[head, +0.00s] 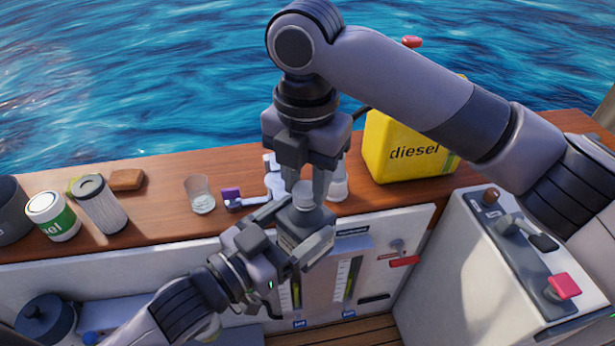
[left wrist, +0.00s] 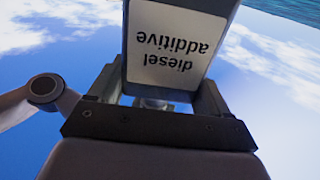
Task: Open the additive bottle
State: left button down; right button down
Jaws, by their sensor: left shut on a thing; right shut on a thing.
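The additive bottle (head: 304,222) is a grey bottle with a pale cap (head: 303,193), upright in front of the counter edge. My left gripper (head: 298,238) is shut on the bottle's body from below left. In the left wrist view the bottle (left wrist: 172,45) sits between the fingers, and its white label reads "diesel additive" upside down. My right gripper (head: 305,182) points straight down from above and is shut on the cap. Its fingers partly hide the cap. I cannot tell whether the cap is loose.
On the wooden counter (head: 160,222) stand a glass (head: 201,194), a white filter (head: 100,204), a green-and-white can (head: 52,216) and a yellow diesel can (head: 400,148). A control console (head: 500,270) stands at right.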

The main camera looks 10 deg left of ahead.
jog(key=n, duration=0.5)
jog(key=shift+w+a, duration=0.1)
jog(key=shift+a, duration=0.05)
jog(key=n, duration=0.3)
jog(key=shift+r, duration=0.1)
jog(key=shift+r, duration=0.2)
jog(key=shift+r, duration=0.85)
jog(key=shift+r, duration=2)
